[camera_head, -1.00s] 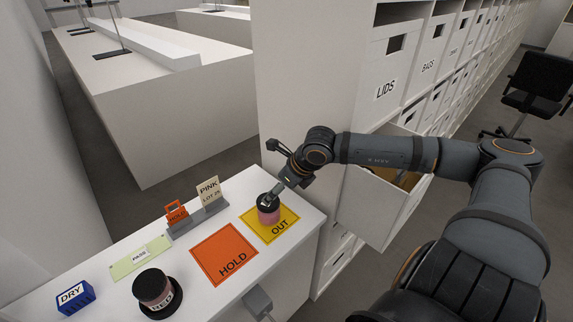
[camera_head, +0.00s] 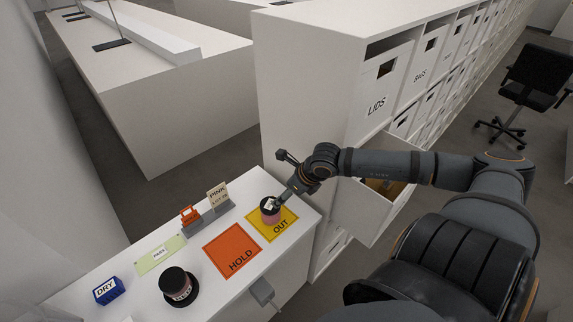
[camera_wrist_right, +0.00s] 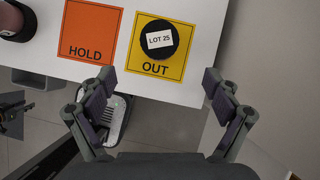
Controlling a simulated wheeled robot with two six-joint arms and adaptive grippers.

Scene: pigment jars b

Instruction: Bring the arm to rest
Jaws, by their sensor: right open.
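A pink jar with a black lid (camera_head: 270,210) stands upright on the yellow OUT mat (camera_head: 281,228). In the right wrist view the lid (camera_wrist_right: 159,39) carries a white LOT 25 label, and the OUT mat (camera_wrist_right: 148,76) shows around it. My right gripper (camera_wrist_right: 155,82) is open and empty, its fingers apart from the jar. In the head view the right gripper (camera_head: 284,198) is just right of the jar, with its fingertips partly hard to make out.
An orange HOLD mat (camera_head: 232,251) lies beside the OUT mat. A dark-lidded jar (camera_head: 175,283), a blue DRY block (camera_head: 108,291), a green PASS strip (camera_head: 160,256) and a card holder (camera_head: 207,222) are on the counter. An open drawer (camera_head: 362,205) juts out below my right arm.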

